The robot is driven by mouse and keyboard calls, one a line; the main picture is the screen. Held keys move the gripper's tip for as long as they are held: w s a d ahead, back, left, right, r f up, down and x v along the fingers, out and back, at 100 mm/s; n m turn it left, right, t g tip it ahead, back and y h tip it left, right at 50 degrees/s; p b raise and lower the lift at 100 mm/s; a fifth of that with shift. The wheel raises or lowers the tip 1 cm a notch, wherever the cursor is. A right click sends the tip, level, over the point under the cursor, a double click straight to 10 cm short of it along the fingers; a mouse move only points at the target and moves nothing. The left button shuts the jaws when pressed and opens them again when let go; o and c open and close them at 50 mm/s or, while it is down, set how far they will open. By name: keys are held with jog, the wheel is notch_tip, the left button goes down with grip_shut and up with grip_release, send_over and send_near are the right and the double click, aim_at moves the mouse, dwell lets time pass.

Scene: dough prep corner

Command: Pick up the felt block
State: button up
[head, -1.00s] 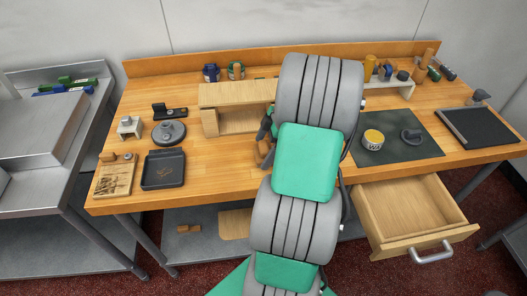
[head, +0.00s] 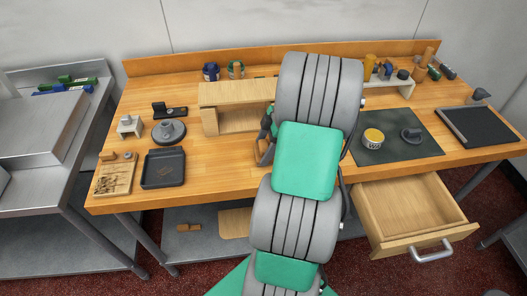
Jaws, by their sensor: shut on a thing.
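My arm fills the middle of the head view and hides the part of the bench behind it. Some dark parts and a thin brownish piece show at the arm's left edge, in front of the wooden shelf box. I cannot tell whether they belong to my wrist or to something else. My gripper's fingertips are hidden behind the arm. I cannot make out the felt block anywhere; it may be behind the arm.
A wooden shelf box (head: 225,95) stands mid-bench. A black tray (head: 163,183) and a wooden board (head: 114,188) lie at left. A dark mat (head: 388,153) holds a yellow-lidded tin (head: 372,140). An open drawer (head: 392,247) juts out at front right. Bare bench shows left of my arm.

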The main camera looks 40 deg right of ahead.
jog(key=shift+r, duration=0.5)
jog(key=s+r, duration=0.4)
jog(key=s+a+r, duration=0.1)
jog(key=s+r, duration=0.3)
jog(key=s, duration=0.1)
jog(key=s+r+b, duration=0.1)
jog(key=s+r, duration=0.3)
jog(key=s, duration=0.1)
jog(key=shift+a, duration=0.25)
